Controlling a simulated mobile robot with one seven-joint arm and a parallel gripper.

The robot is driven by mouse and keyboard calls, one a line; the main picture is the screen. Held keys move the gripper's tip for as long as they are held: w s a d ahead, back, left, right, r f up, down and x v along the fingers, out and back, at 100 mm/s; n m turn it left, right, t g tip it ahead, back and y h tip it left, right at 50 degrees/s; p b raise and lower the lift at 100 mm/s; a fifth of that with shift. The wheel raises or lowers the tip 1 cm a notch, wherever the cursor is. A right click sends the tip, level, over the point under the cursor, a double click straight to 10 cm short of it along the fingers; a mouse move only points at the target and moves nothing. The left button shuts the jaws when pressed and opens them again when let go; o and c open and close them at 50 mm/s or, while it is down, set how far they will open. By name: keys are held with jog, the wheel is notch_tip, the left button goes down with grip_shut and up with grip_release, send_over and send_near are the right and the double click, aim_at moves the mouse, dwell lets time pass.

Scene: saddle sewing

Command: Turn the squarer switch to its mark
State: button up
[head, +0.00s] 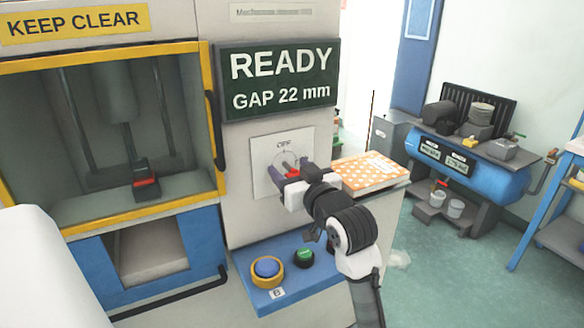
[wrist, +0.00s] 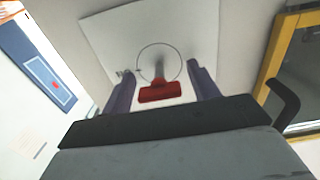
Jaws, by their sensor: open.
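The squarer switch is on a pale square plate (head: 262,152) with an "OFF" label, on the machine front below the green display. In the wrist view the plate (wrist: 190,28) carries a thin ring and a grey knob (wrist: 160,66) with a red bar (wrist: 160,93). My gripper (head: 284,177) is in front of the plate and hides much of the switch in the head view. In the wrist view my gripper (wrist: 162,88) is open, with one dark finger on each side of the red bar and visible gaps between. The mark is too unclear to tell.
The display (head: 278,80) reads "READY, GAP 22 mm". A yellow-framed press opening (head: 110,50) is at left. An orange dotted box (head: 370,172) stands close right of my gripper.

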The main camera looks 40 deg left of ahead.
jog(key=c, duration=1)
jog(key=shift+f+b, duration=0.1)
jog(key=shift+b, duration=0.2)
jog(key=n+b, duration=0.2)
jog(key=n, duration=0.1)
jog(key=shift+f, duration=0.1)
jog(key=n+b, duration=0.4)
jog(key=n, duration=0.1)
jog(key=n+b, duration=0.3)
jog(key=n, duration=0.2)
jog(key=shift+n+b, duration=0.3)
jog(key=shift+n, duration=0.1)
jog(key=shift+s+n+b, duration=0.1)
jog(key=shift+n+b, duration=0.7)
jog(key=shift+n, duration=1.3)
jog(key=shift+o, duration=0.2)
jog(key=shift+a, duration=0.1)
